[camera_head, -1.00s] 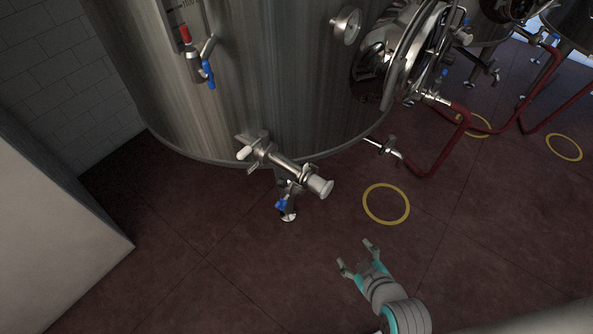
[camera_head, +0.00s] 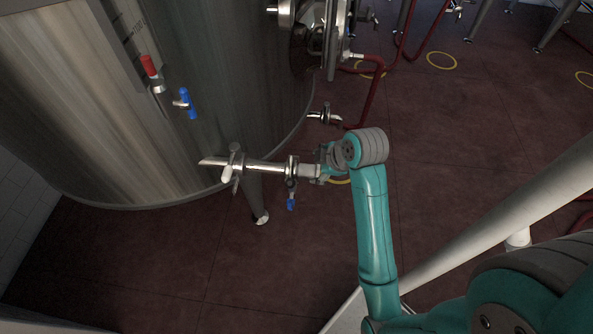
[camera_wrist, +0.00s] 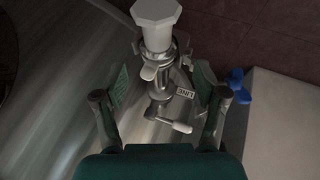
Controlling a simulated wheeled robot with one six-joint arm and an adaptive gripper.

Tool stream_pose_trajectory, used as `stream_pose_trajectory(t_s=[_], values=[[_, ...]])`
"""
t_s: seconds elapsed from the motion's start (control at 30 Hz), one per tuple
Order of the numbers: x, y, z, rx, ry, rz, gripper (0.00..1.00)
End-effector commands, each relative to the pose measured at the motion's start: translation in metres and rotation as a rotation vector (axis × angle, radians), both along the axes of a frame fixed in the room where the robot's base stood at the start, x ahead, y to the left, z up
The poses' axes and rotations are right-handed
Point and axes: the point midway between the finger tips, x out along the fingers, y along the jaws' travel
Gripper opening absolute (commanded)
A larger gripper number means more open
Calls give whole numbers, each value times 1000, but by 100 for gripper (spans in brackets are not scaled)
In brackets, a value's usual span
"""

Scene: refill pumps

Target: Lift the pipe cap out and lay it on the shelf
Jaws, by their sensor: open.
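The pale pipe cap (camera_wrist: 157,22) shows in the wrist view as a white, many-sided knob at the end of a metal pipe fitting (camera_wrist: 160,72). In the head view, the cap (camera_head: 307,171) is at the right end of the pipe (camera_head: 265,166) that sticks out from the tank. My gripper (camera_wrist: 161,82) is open, with one finger on each side of the fitting and the cap beyond the fingertips. In the head view my gripper (camera_head: 324,165) is at the cap's end of the pipe and partly hides it; contact cannot be told. I cannot make out the shelf.
The large steel tank (camera_head: 95,110) fills the left. A red-handled valve (camera_head: 151,70) and a blue-handled valve (camera_head: 187,103) stick out from it. A small blue handle (camera_head: 291,204) hangs below the pipe. Red hoses (camera_head: 372,95) run behind. The dark red floor (camera_head: 170,260) is clear in front.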

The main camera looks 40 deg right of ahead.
Motion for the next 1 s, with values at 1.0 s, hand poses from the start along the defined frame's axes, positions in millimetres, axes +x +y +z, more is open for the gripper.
stream_pose_trajectory(t_s=[1.0], values=[[52,-7,-82,1,0,-2,71]])
